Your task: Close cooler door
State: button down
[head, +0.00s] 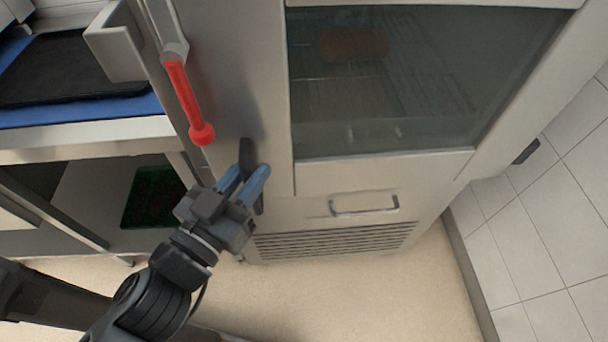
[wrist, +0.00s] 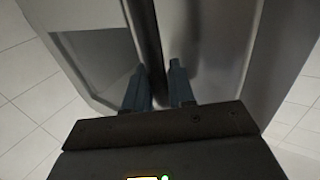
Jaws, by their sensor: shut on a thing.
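The steel cooler (head: 470,165) stands upright in the middle of the head view. Its door has a dark glass window (head: 420,80) and a wide grey frame (head: 268,100). A dark upright handle (head: 246,151) is on the frame, left of the window. My gripper (head: 249,176) has its blue fingers shut on the lower part of this handle. In the wrist view, the dark bar (wrist: 149,45) runs up from between the fingertips (wrist: 158,72). I cannot tell how far the door stands from the cooler body.
A red rod handle (head: 187,102) hangs at the cooler's left. A shelf with a black tray (head: 70,70) on a blue mat stands at the left, with a green crate (head: 150,195) below. A small metal handle (head: 364,206) is under the window. A tiled wall (head: 555,210) bounds the right.

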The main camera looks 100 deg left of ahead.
jog(key=shift+s+a+f, duration=0.15)
jog(key=shift+s+a, duration=0.15)
jog(key=shift+a, duration=0.4)
jog(key=shift+s, duration=0.1)
jog(key=shift+s+a, duration=0.1)
jog(key=c, duration=1.1)
grip_release()
jog(key=shift+s, duration=0.1)
jog(key=shift+s+d, duration=0.25)
jog(key=shift+d, duration=0.3)
jog(key=d+b, duration=0.1)
jog(key=d, duration=0.5)
jog(key=shift+s+d, duration=0.3)
jog(key=shift+s, duration=0.1)
jog(key=shift+w, duration=0.1)
